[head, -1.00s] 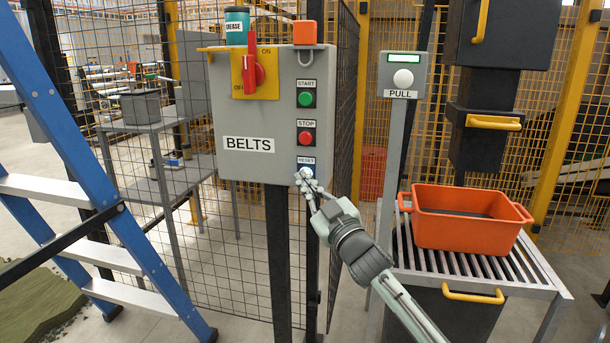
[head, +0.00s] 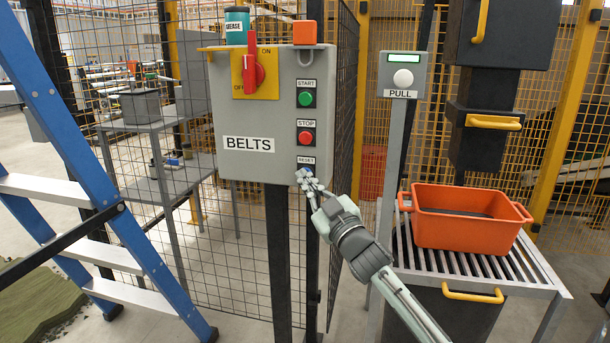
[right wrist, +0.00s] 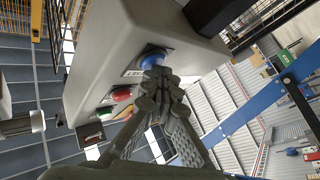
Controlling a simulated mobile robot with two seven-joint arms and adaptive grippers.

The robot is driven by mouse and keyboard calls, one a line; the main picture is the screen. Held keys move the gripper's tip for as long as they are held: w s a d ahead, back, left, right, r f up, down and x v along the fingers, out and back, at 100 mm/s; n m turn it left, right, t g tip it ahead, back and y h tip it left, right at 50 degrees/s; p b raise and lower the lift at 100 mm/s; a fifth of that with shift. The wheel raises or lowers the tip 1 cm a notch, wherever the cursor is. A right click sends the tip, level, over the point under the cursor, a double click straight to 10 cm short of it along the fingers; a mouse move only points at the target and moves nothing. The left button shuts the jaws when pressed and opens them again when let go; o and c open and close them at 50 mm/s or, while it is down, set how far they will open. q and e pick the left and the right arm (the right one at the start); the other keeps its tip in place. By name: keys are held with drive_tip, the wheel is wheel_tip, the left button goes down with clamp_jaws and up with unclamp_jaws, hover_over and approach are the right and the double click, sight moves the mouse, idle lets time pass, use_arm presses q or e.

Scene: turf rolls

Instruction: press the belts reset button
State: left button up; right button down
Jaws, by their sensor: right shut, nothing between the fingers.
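The belts control box (head: 245,115) is a grey panel labelled BELTS, mounted on a dark post. The reset button sits low on its right side under the RESET label (head: 306,161), below the green START button (head: 305,99) and the red STOP button (head: 305,138). My right gripper (head: 304,178) is shut and empty, its fingertips at the reset button and covering most of it. In the right wrist view the button's blue surround (right wrist: 153,59) shows just beyond my shut fingertips (right wrist: 157,76). I cannot tell whether the button is pushed in. My left gripper is out of view.
A red switch (head: 253,72) is on the box, with a grease tin (head: 237,26) on top. A PULL post (head: 402,77) and an orange crate (head: 465,231) on a slatted table stand right. A blue ladder (head: 90,180) stands left.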

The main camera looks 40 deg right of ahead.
drive_tip(key=shift+s+a, duration=0.55)
drive_tip(key=shift+a, duration=0.05)
drive_tip(key=shift+a+p, duration=0.1)
drive_tip(key=shift+p, duration=0.2)
drive_tip(key=s+a, duration=0.1)
drive_tip(key=a, duration=0.1)
drive_tip(key=s+a+p, duration=0.1)
drive_tip(key=s, duration=0.1)
drive_tip(key=shift+s+a, duration=0.15)
drive_tip(key=shift+a, duration=0.2)
idle(0.8)
